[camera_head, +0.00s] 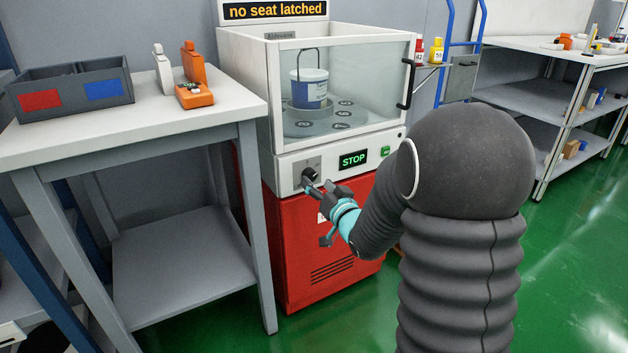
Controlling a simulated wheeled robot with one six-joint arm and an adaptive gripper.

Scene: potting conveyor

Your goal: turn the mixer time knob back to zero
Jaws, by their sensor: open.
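The mixer (252,106) is a white cabinet on a red base, with a glazed front door that is shut. Its time knob (309,174) is a small dark knob on a grey plate at the left of the front panel. My gripper (315,187) is open, its fingertips right at the knob from the lower right. I cannot tell whether the fingers touch the knob or are around it. The knob's pointer and scale are too small to read. A display beside it (353,160) reads STOP in green. The sign on top (275,11) reads "no seat latched".
A white and blue bucket (309,88) stands inside the mixer. A black door handle (406,84) sticks out at the right. A grey table (150,131) with a divided bin (70,92) and orange devices (194,95) stands close on the left. Green floor (570,230) is open at right.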

